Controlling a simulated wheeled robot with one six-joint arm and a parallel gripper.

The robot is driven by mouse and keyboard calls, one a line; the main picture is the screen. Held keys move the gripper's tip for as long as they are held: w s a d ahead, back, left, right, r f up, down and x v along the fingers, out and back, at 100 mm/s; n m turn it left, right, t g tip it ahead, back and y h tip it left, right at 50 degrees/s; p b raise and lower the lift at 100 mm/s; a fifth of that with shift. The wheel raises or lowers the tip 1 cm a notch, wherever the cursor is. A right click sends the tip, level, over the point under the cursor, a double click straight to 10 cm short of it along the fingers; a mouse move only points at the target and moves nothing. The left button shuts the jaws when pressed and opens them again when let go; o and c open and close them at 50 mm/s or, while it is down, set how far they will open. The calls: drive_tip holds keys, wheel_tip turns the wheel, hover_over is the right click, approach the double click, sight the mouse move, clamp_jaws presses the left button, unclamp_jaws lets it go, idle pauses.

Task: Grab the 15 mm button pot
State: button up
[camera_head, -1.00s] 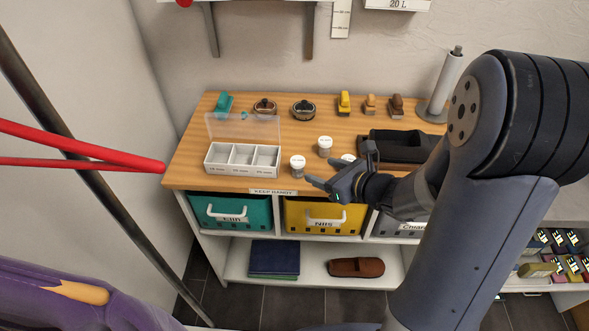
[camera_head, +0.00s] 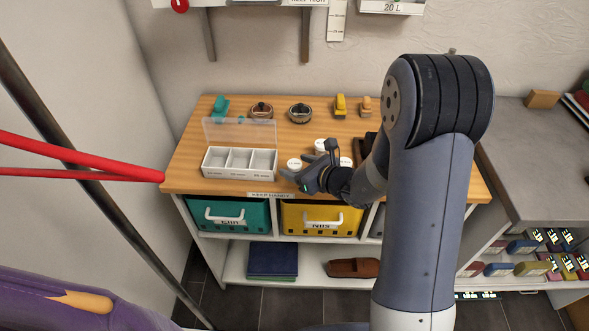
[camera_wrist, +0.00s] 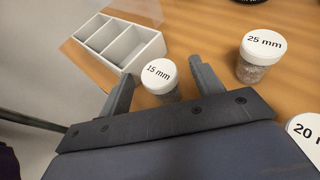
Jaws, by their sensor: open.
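The 15 mm button pot (camera_wrist: 160,80) is a small clear jar with a white lid marked "15 mm". In the wrist view it shows between the two fingers of my gripper (camera_wrist: 162,70), which are open and spread to either side of it. I cannot tell whether either finger touches it. In the head view the pot (camera_head: 294,163) stands on the wooden top just right of the white tray, and my gripper (camera_head: 308,166) is beside it at the front edge. The pot's lower part is partly hidden by my gripper in the wrist view.
The 25 mm pot (camera_wrist: 262,52) stands behind and right; the 20 mm pot (camera_wrist: 308,138) is close on the right. The white three-part tray (camera_head: 240,176), with a clear raised lid, is left of the pot. Teal (camera_head: 228,214) and yellow (camera_head: 320,220) bins sit below.

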drive_tip(key=shift+c, duration=0.4)
drive_tip(key=c, duration=1)
